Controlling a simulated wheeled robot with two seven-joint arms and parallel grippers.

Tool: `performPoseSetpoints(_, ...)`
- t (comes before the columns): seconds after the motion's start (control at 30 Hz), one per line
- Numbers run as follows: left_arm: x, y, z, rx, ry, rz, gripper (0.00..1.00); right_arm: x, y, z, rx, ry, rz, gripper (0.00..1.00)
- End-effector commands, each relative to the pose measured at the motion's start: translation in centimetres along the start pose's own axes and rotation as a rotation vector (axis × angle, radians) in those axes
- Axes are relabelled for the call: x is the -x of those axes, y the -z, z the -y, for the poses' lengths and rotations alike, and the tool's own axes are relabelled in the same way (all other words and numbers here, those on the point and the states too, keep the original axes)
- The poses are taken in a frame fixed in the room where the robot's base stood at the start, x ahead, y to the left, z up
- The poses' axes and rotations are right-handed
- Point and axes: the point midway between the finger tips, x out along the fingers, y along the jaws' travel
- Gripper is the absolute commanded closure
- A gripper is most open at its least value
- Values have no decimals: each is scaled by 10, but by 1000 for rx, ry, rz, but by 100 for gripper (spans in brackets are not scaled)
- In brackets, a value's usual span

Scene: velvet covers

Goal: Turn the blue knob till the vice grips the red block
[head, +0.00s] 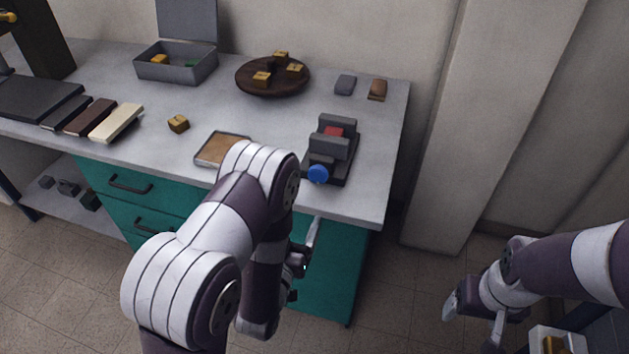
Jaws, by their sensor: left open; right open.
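The dark grey vice (327,145) stands near the right end of the workbench. The red block (334,132) sits between its jaws; I cannot tell whether the jaws touch it. The blue knob (318,174) is on the vice's near end. My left gripper (310,245) is below and in front of the bench's front edge, beneath the knob and apart from it; it is open and partly hidden by my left arm. My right gripper (472,318) is open and empty, low at the right, away from the bench.
On the bench (365,200) are a tray (224,149) left of the vice, a small gold box (178,124), a round dark board (272,77) with several small boxes, an open grey case (176,66), and flat covers at left. A wall pillar (480,120) stands at right.

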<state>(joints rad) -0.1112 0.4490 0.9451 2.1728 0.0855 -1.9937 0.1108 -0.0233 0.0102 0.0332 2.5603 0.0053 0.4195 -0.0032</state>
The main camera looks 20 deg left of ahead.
Motion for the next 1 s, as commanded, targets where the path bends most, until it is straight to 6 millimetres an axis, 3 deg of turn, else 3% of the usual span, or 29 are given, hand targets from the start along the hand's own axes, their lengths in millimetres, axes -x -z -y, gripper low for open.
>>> performPoseSetpoints(0.3,-73,3,0,2,0,-7,24,7,1,0,0,0,0,24)
performPoseSetpoints(0.5,-111,1,0,2,-1,-3,24,8,1,0,0,0,0,24)
performPoseSetpoints(0.87,-123,1,0,2,-1,-1,24,8,1,0,0,0,0,24)
performPoseSetpoints(0.93,-123,1,0,2,-1,-1,40,8,1,0,0,0,0,24)
performPoseSetpoints(1.0,-123,1,0,2,-1,-1,63,8,1,0,0,0,0,24)
